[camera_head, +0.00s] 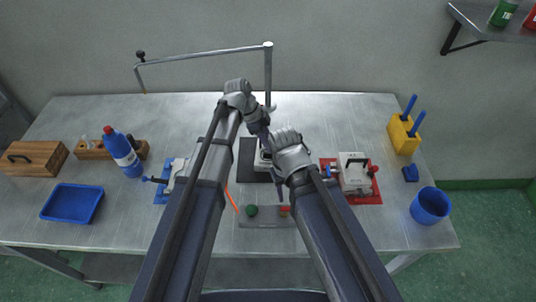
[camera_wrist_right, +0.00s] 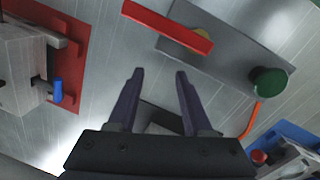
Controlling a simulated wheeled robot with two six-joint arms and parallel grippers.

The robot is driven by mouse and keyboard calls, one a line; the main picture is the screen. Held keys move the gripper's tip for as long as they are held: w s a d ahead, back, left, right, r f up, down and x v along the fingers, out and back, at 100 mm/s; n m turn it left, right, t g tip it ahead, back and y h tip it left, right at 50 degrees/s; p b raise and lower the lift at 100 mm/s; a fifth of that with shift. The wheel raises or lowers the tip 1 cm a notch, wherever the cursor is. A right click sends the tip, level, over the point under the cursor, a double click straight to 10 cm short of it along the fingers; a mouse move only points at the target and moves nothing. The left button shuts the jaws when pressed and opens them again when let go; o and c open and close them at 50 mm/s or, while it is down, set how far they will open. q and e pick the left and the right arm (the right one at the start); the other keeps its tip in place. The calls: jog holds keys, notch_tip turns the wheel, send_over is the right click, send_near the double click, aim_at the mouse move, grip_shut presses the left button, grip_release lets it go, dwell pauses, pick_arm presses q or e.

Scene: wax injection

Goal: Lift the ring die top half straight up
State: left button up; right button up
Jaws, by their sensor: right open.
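Another grey device (camera_head: 178,170) stands on a blue mat, partly behind my left arm. I cannot tell by markings which is the ring die. My right gripper (camera_wrist_right: 158,74) is open and empty, pointing over bare table near the grey plate. My left gripper (camera_head: 264,138) points down over the dark central mat (camera_head: 247,160); its fingers are too small to read. A small pale piece there is mostly hidden.
A grey plate (camera_head: 265,217) with a green knob and red bar lies at the front middle. A blue bottle (camera_head: 122,152), blue tray (camera_head: 73,203) and wooden box (camera_head: 34,158) stand left. A yellow holder (camera_head: 403,135) and blue cup (camera_head: 431,205) stand right. A metal pipe frame (camera_head: 205,54) rises behind.

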pick_arm(q)
grip_shut()
dwell(1.1)
